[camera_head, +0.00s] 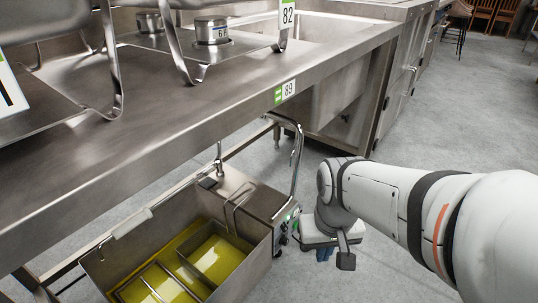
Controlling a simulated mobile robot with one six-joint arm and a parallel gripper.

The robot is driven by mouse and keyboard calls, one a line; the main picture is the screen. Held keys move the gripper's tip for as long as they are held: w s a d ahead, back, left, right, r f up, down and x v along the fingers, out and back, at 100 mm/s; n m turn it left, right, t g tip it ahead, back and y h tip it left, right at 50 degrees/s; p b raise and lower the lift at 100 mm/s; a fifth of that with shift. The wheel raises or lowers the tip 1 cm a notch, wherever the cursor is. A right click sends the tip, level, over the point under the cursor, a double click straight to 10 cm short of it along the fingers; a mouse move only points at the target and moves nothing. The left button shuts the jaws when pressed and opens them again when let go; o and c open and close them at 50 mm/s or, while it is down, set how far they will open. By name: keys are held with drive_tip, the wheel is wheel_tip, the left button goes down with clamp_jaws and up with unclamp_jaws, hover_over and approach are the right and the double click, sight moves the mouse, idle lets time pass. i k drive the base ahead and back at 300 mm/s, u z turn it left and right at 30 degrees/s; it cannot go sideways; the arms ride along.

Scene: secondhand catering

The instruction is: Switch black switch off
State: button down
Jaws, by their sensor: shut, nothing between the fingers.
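A steel fryer-like unit (262,203) stands low beneath the counter. Its narrow control panel (284,226) shows small green lights and dark knobs or switches on the right side. I cannot make out for certain which dark part is the black switch, and its position is too small to tell. My gripper (324,254) is just right of this panel, at the end of my white arm, pointing down and away. It is shut and empty. Its fingers are partly hidden by my wrist, and I cannot tell whether they touch the panel.
A curved metal pipe (297,160) rises beside the panel. The steel counter (190,105) overhangs the unit and carries steel stands. Grey floor (440,130) is open at the right.

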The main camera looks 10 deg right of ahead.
sight(284, 226)
drive_tip(key=z, duration=1.05)
drive_tip(key=k, duration=1.75)
drive_tip(key=u, duration=0.6)
drive_tip(key=i, duration=1)
